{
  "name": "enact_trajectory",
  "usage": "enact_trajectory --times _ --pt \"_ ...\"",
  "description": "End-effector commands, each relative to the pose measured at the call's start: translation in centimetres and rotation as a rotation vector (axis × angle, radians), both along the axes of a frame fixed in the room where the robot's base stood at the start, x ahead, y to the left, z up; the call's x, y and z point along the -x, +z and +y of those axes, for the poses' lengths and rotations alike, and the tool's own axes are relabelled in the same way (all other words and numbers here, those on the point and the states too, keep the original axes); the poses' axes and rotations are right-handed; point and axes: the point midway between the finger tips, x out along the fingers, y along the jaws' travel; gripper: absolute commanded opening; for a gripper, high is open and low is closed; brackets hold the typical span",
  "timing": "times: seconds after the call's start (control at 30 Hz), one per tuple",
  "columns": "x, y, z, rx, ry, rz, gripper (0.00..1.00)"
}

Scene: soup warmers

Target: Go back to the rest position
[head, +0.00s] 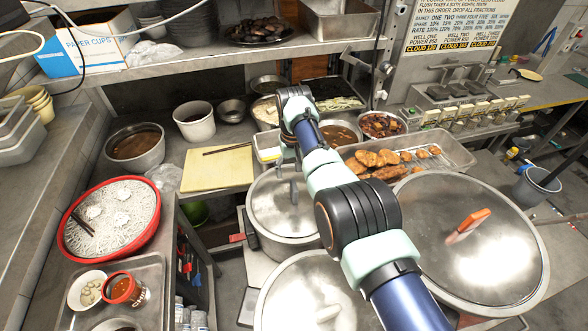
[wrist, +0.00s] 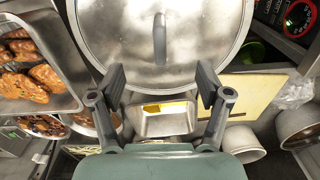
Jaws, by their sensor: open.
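My gripper (wrist: 160,72) is open and empty in the wrist view, its two fingers spread apart with nothing between them. A lidded steel pot (wrist: 105,35) lies beyond the fingertips, its upright lid handle (wrist: 160,40) in the gap's line of sight. In the head view, my arm reaches from the lower right toward the middle. My gripper there is mostly hidden behind the arm, above the back of the lidded pot (head: 262,212). I cannot tell the exact gap, but no grip on the handle shows.
A large lidded pot (head: 505,250) stands at right and another lidded pot (head: 285,300) in front. A tray of fried food (head: 455,150), a cutting board (head: 205,172) and a white bucket (head: 195,125) are behind. A red-rimmed basket (head: 72,245) is at left. A shelf (head: 190,62) runs above.

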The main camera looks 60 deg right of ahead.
Motion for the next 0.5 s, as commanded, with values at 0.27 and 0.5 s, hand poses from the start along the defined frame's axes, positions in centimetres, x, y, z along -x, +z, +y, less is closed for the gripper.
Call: enact_trajectory --times 0.27,0.5 --pt "0.0 -0.05 0.0 0.0 0.0 0.0 0.77" --pt "-0.49 -0.24 0.26 0.006 0.009 -0.006 0.77"
